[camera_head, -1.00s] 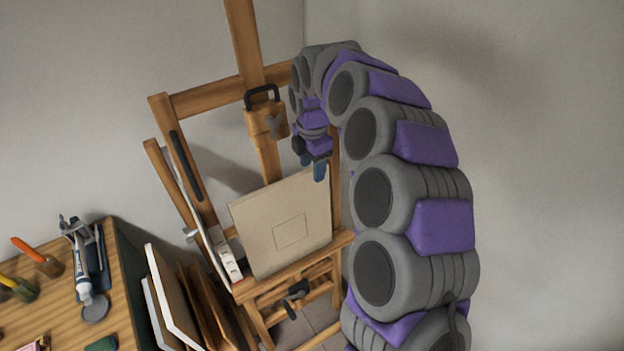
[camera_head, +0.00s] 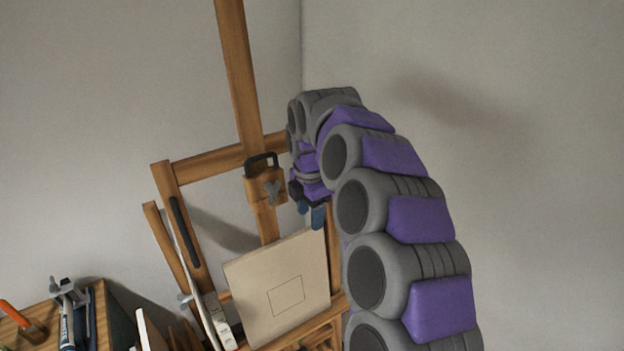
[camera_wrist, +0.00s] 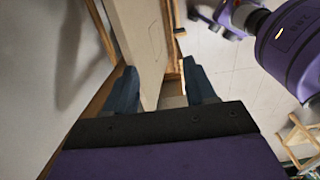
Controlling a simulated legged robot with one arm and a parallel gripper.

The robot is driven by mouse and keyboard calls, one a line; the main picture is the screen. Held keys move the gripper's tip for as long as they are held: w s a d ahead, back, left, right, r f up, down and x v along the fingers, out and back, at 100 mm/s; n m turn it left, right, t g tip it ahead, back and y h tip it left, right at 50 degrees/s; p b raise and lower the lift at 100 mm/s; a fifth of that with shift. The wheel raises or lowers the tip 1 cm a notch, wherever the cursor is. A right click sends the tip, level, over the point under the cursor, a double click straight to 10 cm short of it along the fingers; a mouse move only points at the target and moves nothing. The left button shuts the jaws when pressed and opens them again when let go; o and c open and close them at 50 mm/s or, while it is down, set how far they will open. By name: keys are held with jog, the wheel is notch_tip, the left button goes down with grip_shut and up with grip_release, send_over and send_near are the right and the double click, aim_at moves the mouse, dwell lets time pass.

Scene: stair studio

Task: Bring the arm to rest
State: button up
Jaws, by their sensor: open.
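My grey and purple arm (camera_head: 410,225) arches up on the right side of the head view and bends over at the top. My gripper (camera_head: 311,215) hangs down from its end, in front of the easel's right side, near the upper right corner of the beige board. In the wrist view my gripper (camera_wrist: 160,88) shows two blue-grey fingers spread apart. Beyond them the pale board (camera_wrist: 140,45) is seen nearly edge-on. Nothing is held between the fingers. I cannot tell whether a finger touches the board.
The wooden easel (camera_head: 236,75) carries the beige board (camera_head: 280,287) with a drawn rectangle. A wooden block with a black handle (camera_head: 265,185) sits on its mast. A cabinet with tools (camera_head: 55,315) is at lower left. Bare wall (camera_head: 540,130) fills the right side.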

jog(key=s+d+f+m+b, duration=0.3)
jog(key=s+d+m, duration=0.2)
jog(key=s, duration=0.8)
jog(key=s+d+f+m+g+b, duration=0.1)
jog(key=s+d+f+m, duration=0.3)
jog(key=s+m, duration=0.7)
jog(key=s+d+f+m+b, duration=0.3)
jog(key=s+d+m, duration=0.4)
jog(key=s, duration=0.9)
jog(key=shift+d+f+m+g+b, duration=0.25)
jog(key=shift+f+m+g+b, duration=0.15)
jog(key=shift+m+b, duration=0.45)
